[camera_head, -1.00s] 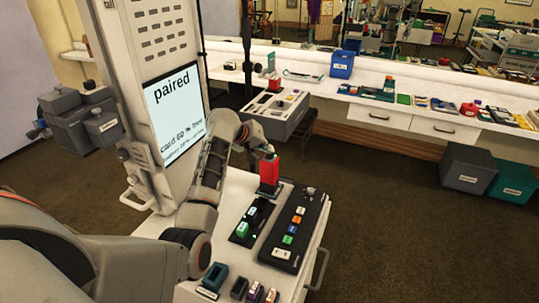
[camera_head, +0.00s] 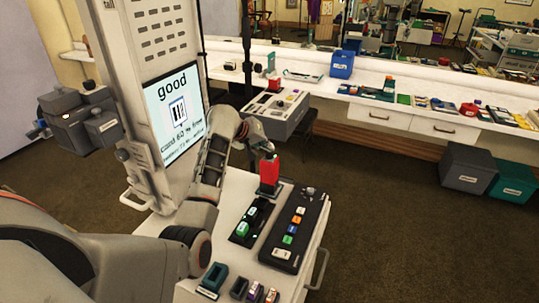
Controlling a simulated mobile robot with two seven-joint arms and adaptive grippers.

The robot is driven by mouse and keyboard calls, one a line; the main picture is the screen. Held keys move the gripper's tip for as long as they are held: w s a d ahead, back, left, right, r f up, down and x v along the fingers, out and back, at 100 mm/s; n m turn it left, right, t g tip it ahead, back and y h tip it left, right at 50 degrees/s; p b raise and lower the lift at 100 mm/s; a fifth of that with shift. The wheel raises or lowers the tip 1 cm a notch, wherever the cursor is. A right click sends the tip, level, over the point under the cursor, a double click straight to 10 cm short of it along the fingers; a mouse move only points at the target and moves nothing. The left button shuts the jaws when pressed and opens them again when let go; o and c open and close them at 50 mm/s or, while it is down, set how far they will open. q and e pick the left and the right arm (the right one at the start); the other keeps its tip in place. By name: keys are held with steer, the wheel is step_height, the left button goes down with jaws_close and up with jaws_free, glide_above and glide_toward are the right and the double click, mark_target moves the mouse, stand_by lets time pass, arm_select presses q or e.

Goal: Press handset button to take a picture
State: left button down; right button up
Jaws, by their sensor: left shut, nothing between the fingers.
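A red handset (camera_head: 269,174) stands upright near the back of the white cart top, with a dark upper part. My left gripper (camera_head: 264,150) is shut and empty, with its fingertips at the handset's top; I cannot tell whether they touch it. The screen (camera_head: 175,112) on the tall white cabinet reads "good" above a small striped picture. Dark grey camera-like boxes (camera_head: 78,122) are mounted on the cabinet's left side. My right gripper is not in view.
A black panel with coloured buttons (camera_head: 295,230) and a black tray (camera_head: 253,220) with a green-white block lie on the cart. Small holders (camera_head: 213,277) sit at its front. A side counter (camera_head: 375,112) runs behind. Open floor lies right.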

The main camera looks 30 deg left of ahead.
mark_target(268, 155)
arm_select(q)
steer(key=shift+r, duration=0.15)
steer(key=shift+r, duration=2.5)
